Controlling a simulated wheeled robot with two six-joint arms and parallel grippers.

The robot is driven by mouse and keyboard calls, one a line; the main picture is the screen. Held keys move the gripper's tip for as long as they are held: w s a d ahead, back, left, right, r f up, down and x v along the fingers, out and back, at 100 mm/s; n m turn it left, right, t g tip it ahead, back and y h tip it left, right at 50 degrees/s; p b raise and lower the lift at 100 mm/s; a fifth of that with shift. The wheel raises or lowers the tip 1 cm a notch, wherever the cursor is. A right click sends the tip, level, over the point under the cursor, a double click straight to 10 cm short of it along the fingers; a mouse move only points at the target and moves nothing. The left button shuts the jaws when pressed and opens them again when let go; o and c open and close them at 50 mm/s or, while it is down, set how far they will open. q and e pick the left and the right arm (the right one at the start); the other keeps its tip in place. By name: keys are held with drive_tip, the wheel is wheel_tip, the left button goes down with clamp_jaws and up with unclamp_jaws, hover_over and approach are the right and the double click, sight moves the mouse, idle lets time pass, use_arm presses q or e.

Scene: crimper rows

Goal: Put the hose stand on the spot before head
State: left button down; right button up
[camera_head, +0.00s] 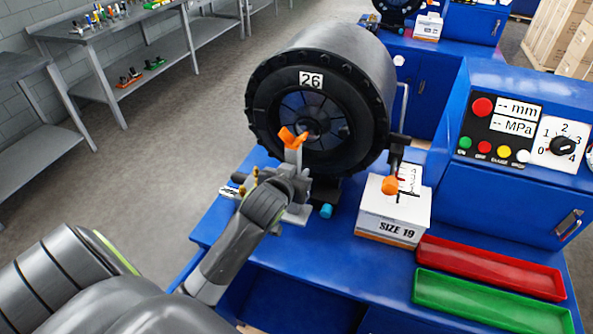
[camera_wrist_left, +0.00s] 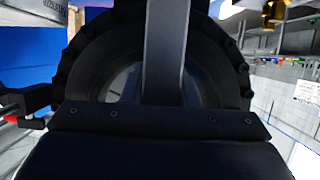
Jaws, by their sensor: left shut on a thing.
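The hose stand (camera_head: 293,157) is a light grey post with an orange forked cradle on top and a grey foot. It stands upright in front of the crimper head (camera_head: 262,110), a large black ring marked 26. My left gripper (camera_head: 283,187) is shut on its post, and its arm hides part of the foot. I cannot tell whether the foot touches the blue bench. In the left wrist view the grey post (camera_wrist_left: 166,50) rises beyond my gripper (camera_wrist_left: 160,120), with the black ring behind it. The spot itself is not clearly visible. My right gripper is not in view.
A white SIZE 19 box (camera_head: 393,212) stands right of the head, beside an orange-tipped lever (camera_head: 390,185). Red (camera_head: 490,267) and green (camera_head: 492,301) trays lie at the right front. A teal cylinder (camera_head: 326,211) and brass-coloured pieces (camera_head: 242,188) are close to the stand.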

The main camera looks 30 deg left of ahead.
use_arm(q)
drive_tip(key=shift+w+d+f+p, duration=0.1)
drive_tip(key=shift+f+p, duration=0.05)
drive_tip(key=shift+f, duration=1.15)
drive_tip(key=shift+w+f+p, duration=0.1)
drive_tip(key=shift+f+p, duration=0.05)
drive_tip(key=shift+f, duration=1.1)
drive_tip(key=shift+s+f, duration=0.1)
drive_tip(key=c, duration=1.4)
unclamp_jaws()
drive_tip(key=shift+s+f, duration=0.15)
drive_tip(key=shift+f, duration=0.15)
drive_tip(key=shift+o, duration=1.3)
drive_tip(key=shift+s, duration=0.1)
drive_tip(key=shift+r, duration=0.15)
drive_tip(key=b+v, duration=0.2)
drive_tip(key=v, duration=1)
